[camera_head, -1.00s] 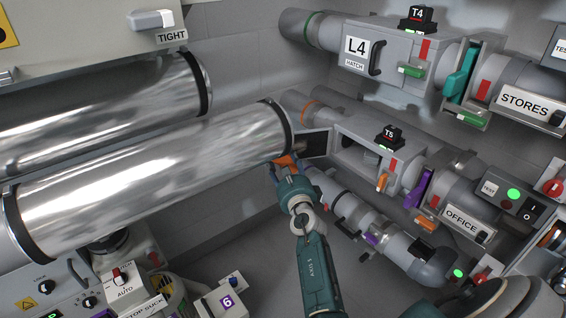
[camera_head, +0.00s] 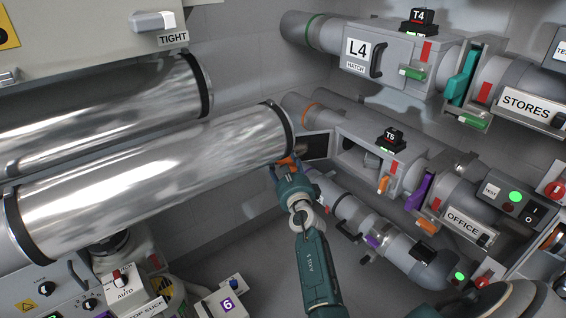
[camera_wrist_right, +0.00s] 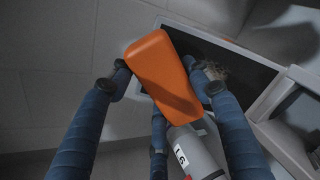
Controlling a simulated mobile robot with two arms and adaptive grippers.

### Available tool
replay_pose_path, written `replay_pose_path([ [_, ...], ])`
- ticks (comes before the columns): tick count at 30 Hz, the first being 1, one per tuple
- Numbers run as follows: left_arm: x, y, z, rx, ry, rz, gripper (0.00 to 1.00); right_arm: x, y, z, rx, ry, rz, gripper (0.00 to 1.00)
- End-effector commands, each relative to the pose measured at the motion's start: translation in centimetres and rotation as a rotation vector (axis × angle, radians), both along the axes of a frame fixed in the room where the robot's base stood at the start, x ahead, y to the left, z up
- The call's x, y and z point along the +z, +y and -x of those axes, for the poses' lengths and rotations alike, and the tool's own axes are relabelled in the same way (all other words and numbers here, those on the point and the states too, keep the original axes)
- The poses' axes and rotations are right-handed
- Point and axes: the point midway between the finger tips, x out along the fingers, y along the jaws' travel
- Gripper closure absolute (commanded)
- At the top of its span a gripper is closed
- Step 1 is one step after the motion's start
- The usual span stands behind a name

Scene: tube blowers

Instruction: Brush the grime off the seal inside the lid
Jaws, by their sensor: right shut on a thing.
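My right gripper (camera_head: 284,166) is shut on a brush with an orange handle (camera_wrist_right: 165,75); the handle also shows in the head view (camera_head: 288,160). In the head view the open lid (camera_head: 318,146) stands at the left end of the grey hatch box (camera_head: 362,140) under the T5 tag. My left gripper is not in view.
Large shiny pipes (camera_head: 160,165) lie close on the left, the lower one ending beside my right gripper. A lower grey pipe (camera_head: 345,208) runs below the hatch box. A control panel (camera_head: 65,290) is at the lower left. Open floor shows below the arm.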

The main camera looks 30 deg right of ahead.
Motion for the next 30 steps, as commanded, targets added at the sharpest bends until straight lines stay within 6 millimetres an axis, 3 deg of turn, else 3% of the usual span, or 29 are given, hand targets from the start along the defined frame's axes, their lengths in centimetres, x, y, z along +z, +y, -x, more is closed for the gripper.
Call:
replay_pose_path([
  [14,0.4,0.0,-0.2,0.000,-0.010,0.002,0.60,0.1,-0.8,-0.2,-0.001,-0.001,0.002,0.72],
  [20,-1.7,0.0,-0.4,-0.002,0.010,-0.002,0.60,0.1,-2.4,0.5,-0.001,0.001,0.003,0.72],
  [30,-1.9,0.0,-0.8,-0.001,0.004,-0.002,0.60,0.0,-3.7,1.0,0.000,0.001,0.002,0.72],
])
